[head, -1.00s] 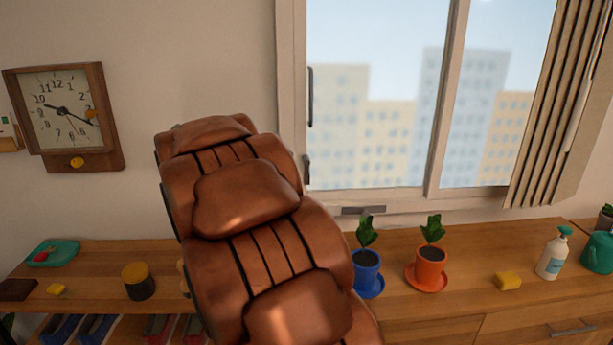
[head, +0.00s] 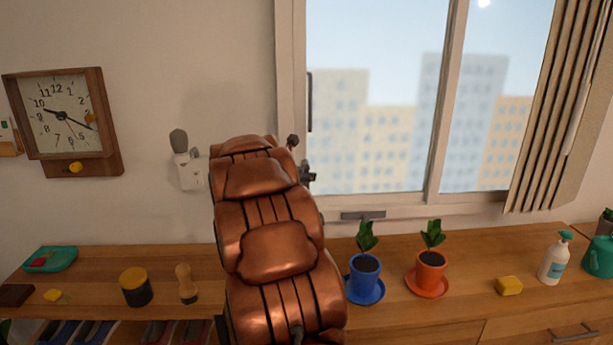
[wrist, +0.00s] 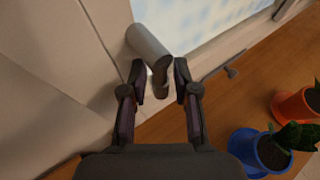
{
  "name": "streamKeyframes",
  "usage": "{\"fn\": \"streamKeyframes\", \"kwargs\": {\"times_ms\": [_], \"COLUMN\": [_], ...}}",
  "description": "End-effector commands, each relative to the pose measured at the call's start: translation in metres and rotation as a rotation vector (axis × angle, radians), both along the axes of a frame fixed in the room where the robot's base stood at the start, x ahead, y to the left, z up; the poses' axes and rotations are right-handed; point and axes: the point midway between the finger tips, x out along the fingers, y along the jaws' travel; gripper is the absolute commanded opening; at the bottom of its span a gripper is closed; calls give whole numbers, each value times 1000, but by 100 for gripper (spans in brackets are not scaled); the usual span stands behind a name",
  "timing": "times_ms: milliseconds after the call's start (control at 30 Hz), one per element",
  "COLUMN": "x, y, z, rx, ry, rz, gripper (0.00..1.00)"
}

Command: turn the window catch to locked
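The window catch (wrist: 148,44) shows in the wrist view as a short grey lever at the corner of the window frame. Its lower end reaches between the fingertips of my gripper (wrist: 160,78). The fingers stand apart on either side of that end; I see a gap at least on the right, and contact on the left is unclear. In the head view, dark parts of my gripper (head: 307,176) show at the left window frame, mostly behind my brown arm. The catch cannot be made out clearly there.
A blue flowerpot (head: 365,275) and an orange flowerpot (head: 430,268) stand on the wooden counter (head: 460,300) below the window. A grey piece (head: 363,215) sits on the lower window frame. A wall plug (head: 188,172) is left of my arm.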

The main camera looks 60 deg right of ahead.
Motion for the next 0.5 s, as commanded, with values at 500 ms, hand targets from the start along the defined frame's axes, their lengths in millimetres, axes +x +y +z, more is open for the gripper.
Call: {"fn": "streamKeyframes", "kwargs": {"times_ms": [500], "x": [1], "y": [-11], "z": [-5], "rx": [0], "ry": [-1], "rz": [0], "gripper": [28]}}
